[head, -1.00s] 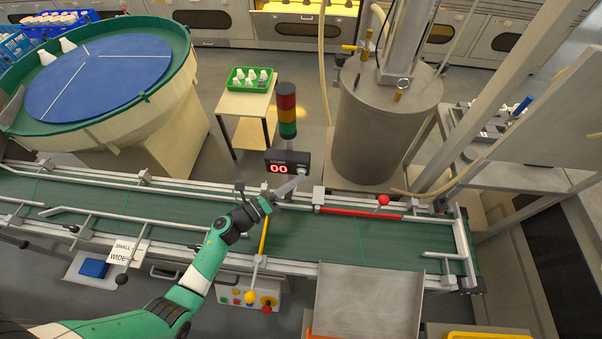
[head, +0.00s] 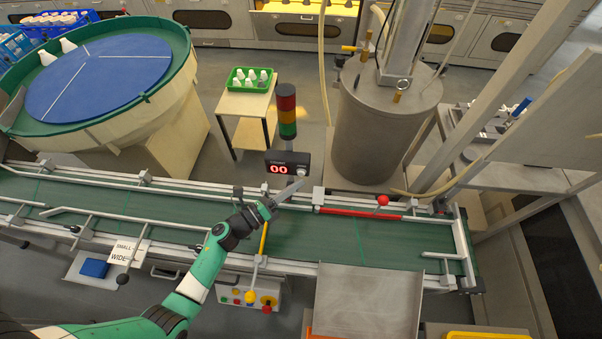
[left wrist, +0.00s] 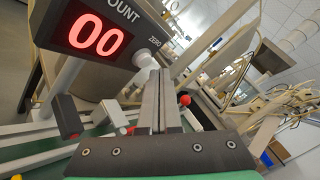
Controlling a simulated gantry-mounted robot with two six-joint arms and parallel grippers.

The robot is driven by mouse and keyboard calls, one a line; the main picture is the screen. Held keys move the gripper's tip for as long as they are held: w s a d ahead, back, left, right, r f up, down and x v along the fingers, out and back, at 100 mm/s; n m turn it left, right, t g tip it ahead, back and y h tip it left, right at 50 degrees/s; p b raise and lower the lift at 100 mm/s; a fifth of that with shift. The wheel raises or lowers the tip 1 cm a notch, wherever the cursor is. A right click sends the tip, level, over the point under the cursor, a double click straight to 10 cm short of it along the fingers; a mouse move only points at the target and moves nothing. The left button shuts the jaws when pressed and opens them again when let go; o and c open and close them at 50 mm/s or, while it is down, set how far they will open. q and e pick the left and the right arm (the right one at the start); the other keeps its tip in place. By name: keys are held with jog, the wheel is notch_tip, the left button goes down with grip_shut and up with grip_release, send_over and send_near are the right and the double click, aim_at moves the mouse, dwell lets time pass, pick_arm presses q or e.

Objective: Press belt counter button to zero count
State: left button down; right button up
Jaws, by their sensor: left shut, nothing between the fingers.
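The belt counter (head: 287,163) is a black box on the far side of the green belt, with a red display reading 00. Its pale ZERO button (head: 302,172) sits at the right of its face. In the left wrist view the counter (left wrist: 84,35) fills the upper left, and the button (left wrist: 146,58) shows just beyond and left of the fingers. My left gripper (head: 297,186) is shut and empty, a little in front of and below the button in the head view, apart from it. It also shows in the left wrist view (left wrist: 164,85). My right gripper is not in view.
The green belt conveyor (head: 330,235) with metal rails runs across under my left arm. A signal tower (head: 287,110) stands behind the counter, and a steel tank (head: 385,130) stands to its right. A red-knobbed lever (head: 383,200) is right of the gripper.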

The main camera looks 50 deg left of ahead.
pick_arm(q)
jog(key=s+d, duration=0.3)
jog(key=shift+s+d+p, duration=0.1)
jog(key=shift+s+p, duration=0.2)
jog(key=shift+s, duration=0.05)
dwell(0.8)
